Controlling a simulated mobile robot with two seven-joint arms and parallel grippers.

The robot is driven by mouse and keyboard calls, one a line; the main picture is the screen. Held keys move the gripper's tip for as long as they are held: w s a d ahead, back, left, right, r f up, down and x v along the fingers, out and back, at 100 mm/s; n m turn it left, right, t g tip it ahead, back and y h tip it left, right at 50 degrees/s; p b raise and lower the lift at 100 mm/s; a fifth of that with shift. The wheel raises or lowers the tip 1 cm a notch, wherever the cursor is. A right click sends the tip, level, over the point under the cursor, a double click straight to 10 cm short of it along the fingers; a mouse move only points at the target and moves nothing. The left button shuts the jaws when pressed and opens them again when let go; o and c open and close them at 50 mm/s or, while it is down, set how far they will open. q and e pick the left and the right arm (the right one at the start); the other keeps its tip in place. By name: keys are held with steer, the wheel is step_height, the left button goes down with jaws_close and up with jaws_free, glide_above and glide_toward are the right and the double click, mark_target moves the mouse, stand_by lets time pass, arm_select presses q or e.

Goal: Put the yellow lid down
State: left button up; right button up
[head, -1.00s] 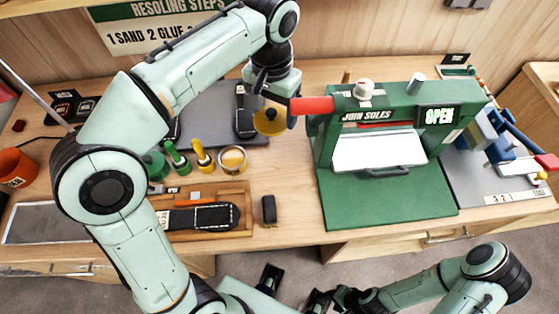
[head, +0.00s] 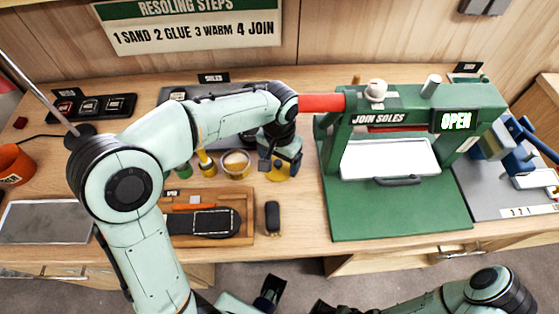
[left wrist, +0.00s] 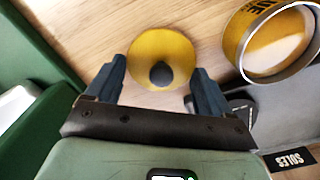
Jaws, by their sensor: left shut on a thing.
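The yellow lid (head: 283,173), a round disc with a dark knob, is at my left gripper (head: 276,166), just right of the open glue tin (head: 236,164). In the left wrist view the lid (left wrist: 160,55) shows between the two fingers of the left gripper (left wrist: 160,80), which is shut on it. Bare wood shows around the lid; I cannot tell if it touches the table. The tin (left wrist: 278,45) with its pale yellow contents is apart from it. Parts of my right arm show at the bottom edge of the head view; its finger opening is unclear.
The green sole press (head: 400,210) stands right of the lid. A small black block (head: 272,218) lies in front of it. A wooden tray (head: 243,232) with a sole is front left. Green and yellow bottles (head: 206,164) stand left of the tin.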

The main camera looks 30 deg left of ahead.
arm_select(q)
steer(key=shift+f, duration=0.2)
steer(key=shift+f, duration=0.15)
steer(key=o, duration=0.9)
steer(key=shift+r, duration=0.3)
step_height(320, 180, up, 12)
steer(key=shift+f+p, duration=0.1)
steer(key=shift+p, duration=1)
